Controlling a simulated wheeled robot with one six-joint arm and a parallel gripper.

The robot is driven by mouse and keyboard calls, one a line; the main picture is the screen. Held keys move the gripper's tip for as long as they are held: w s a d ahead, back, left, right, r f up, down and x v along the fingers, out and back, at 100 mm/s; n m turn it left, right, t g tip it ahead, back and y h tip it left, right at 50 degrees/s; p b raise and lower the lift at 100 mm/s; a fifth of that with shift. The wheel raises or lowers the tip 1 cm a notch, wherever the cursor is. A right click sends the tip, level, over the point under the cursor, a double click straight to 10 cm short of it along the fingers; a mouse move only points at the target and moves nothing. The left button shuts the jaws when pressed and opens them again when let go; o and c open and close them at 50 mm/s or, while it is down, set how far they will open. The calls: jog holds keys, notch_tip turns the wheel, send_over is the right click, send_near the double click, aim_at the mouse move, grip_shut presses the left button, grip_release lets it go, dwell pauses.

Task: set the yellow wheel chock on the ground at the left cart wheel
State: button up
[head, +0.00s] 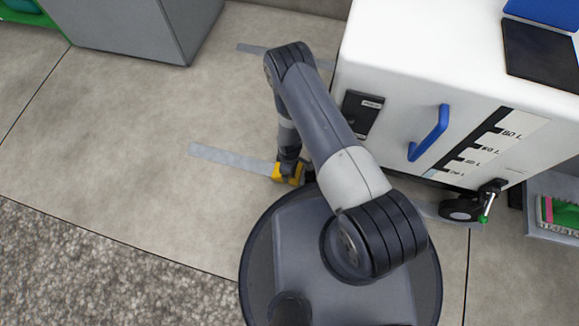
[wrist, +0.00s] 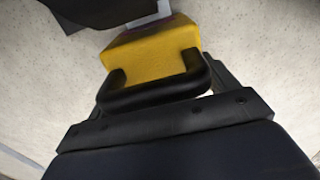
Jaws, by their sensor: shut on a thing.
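The yellow wheel chock (head: 283,179) is low near the floor, left of the cart's near left corner in the head view. In the wrist view the chock (wrist: 152,57) shows its yellow body and black looped handle. My gripper (head: 292,166) points down and is shut on the chock. In the wrist view my gripper (wrist: 155,92) is at the handle. A dark rounded shape (wrist: 105,8), perhaps the left cart wheel, is just beyond the chock. My arm hides that wheel in the head view. I cannot tell whether the chock touches the ground.
The white cart (head: 400,110) with a blue handle (head: 428,133) stands at the right. Its right caster (head: 462,208) has a green-tipped lever. A grey cabinet (head: 130,25) stands at the back left. Grey floor strips (head: 228,157) lie left of the cart. The left floor is clear.

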jog(key=shift+f, duration=0.15)
jog(key=o, duration=1.1)
notch_tip(320, 180, up, 12)
jog(key=p, duration=0.4)
jog(key=shift+r, duration=0.2)
